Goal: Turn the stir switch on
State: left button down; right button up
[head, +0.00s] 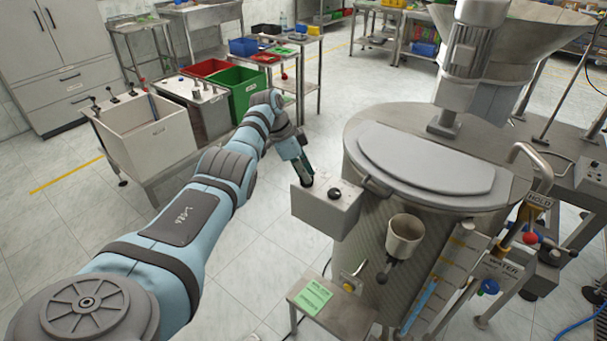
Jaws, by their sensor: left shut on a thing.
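A grey control box (322,212) is fixed to the left side of the large steel mixing tank (395,270). A round black knob (335,193) shows on the right part of its sloped top face, and nothing touches it. My left gripper (307,181) reaches down to the left part of the same face. It is shut on a small dark switch there, mostly hidden by the fingers. The labels are too small to read, so I cannot tell how the switch is set. My right gripper is out of view.
The tank's grey lid (428,160) lies right of my gripper, with a motor (470,60) above. A small metal cup (404,236) sticks out from the tank. A low stand (335,310) with a green sheet is below. Red and green bins (243,92) stand behind my arm.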

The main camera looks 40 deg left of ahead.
pick_arm(q)
jog(key=shift+s+d+f, duration=0.1)
jog(key=shift+f, duration=0.05)
jog(key=c, duration=1.7)
grip_release()
jog(key=shift+o, duration=0.2)
jog(key=v, duration=1.2)
